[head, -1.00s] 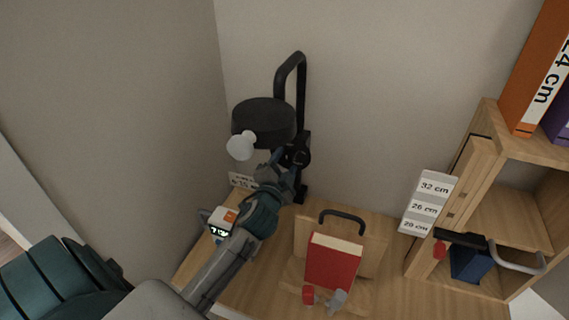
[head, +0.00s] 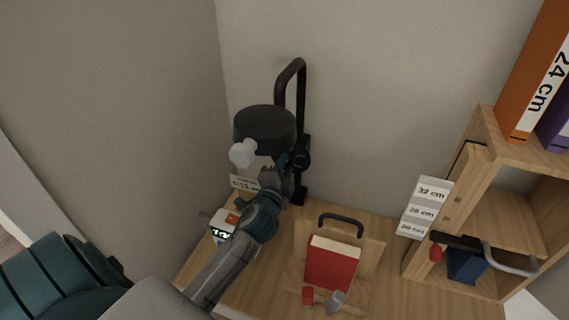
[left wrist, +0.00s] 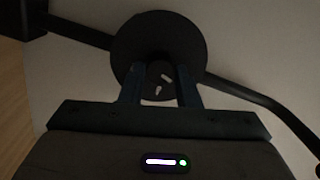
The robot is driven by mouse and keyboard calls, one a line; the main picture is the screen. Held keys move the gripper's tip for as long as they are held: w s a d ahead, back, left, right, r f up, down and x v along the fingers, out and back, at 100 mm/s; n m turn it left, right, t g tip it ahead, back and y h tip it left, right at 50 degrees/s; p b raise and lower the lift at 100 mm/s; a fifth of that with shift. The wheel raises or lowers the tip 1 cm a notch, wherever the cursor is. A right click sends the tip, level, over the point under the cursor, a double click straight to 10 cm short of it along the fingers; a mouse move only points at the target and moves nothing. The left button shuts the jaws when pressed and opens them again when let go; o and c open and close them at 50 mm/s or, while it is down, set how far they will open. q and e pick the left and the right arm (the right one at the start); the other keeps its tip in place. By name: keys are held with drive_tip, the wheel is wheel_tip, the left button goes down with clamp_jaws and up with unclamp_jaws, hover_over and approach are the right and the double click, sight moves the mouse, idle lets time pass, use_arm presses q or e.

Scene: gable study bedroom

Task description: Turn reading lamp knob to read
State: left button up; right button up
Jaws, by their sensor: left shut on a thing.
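The black reading lamp (head: 264,128) stands on the desk at the back left, with a drum-shaped shade and a bent black pole. Pale marks show on the hub; I cannot read the setting. My right gripper is not in view.
A small white digital device (head: 221,226) is beside my left forearm. A red book (head: 331,265) stands on a wooden holder right of it. A wooden shelf (head: 490,205) with binders is at right. Walls close in the left and back.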

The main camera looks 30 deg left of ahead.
use_arm(q)
drive_tip(key=shift+a+m+t+h+p, duration=0.15)
drive_tip(key=shift+m+h+p, duration=0.3)
drive_tip(key=shift+m+p, duration=4.3)
drive_tip(key=shift+d+m+t+h+p, duration=0.15)
drive_tip(key=shift+m+h+p, duration=0.75)
drive_tip(key=shift+m, duration=7.25)
drive_tip(key=shift+a+y+p, duration=0.1)
drive_tip(key=shift+y+p, duration=0.35)
drive_tip(key=o, duration=1)
drive_tip(key=shift+c, duration=0.2)
